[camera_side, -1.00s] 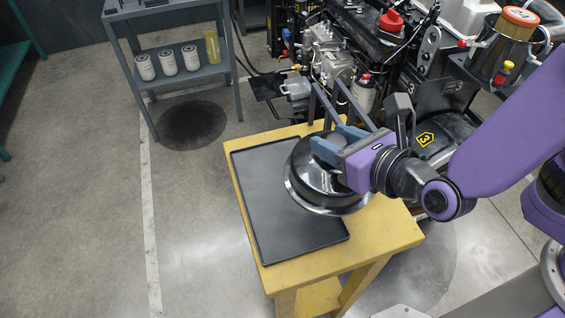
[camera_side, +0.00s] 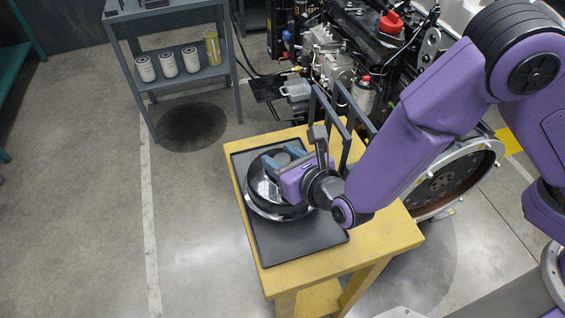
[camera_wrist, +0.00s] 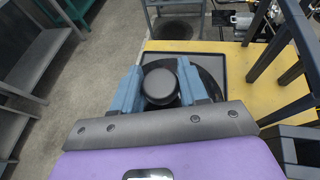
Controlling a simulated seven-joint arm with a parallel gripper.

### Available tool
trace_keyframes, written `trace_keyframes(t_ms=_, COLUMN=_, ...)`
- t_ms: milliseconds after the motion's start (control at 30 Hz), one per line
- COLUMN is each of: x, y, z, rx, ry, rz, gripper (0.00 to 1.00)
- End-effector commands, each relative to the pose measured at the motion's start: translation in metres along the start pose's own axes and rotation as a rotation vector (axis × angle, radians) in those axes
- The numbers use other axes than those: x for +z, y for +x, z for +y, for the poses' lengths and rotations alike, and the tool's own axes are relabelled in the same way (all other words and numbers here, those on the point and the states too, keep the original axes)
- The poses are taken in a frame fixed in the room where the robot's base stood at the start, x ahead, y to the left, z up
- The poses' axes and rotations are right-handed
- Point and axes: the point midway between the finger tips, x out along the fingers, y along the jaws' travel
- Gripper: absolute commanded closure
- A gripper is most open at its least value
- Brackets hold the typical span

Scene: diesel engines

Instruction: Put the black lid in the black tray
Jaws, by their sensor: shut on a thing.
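The black lid (camera_side: 262,192) is a round, shiny dome with a bright rim, in the side view over the upper left part of the black tray (camera_side: 300,240). The tray is flat with a low rim and lies on the yellow table. My gripper (camera_side: 284,160) is shut on the lid's top knob, with a blue-grey finger on each side. In the wrist view the round knob (camera_wrist: 160,87) sits between the two fingers (camera_wrist: 158,92), and the lid's dark dome shows behind them. I cannot tell whether the lid touches the tray floor.
The yellow table (camera_side: 380,235) has bare room at its right and front. Dark grey upright bars (camera_side: 345,115) stand at the table's back right, close to my arm. A diesel engine (camera_side: 350,50) is behind. A grey shelf (camera_side: 180,75) with white filters stands at the back left.

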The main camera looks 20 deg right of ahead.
Motion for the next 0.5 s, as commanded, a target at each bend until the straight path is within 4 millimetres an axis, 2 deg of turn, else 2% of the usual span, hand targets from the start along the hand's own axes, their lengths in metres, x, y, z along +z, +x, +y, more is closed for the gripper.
trace_keyframes(t_ms=167, x=-0.014, y=0.006, z=0.0, rx=0.001, ry=-0.001, rz=-0.002, gripper=0.98)
trace_keyframes(t_ms=500, x=-0.016, y=0.007, z=0.0, rx=0.002, ry=0.001, rz=-0.002, gripper=0.98)
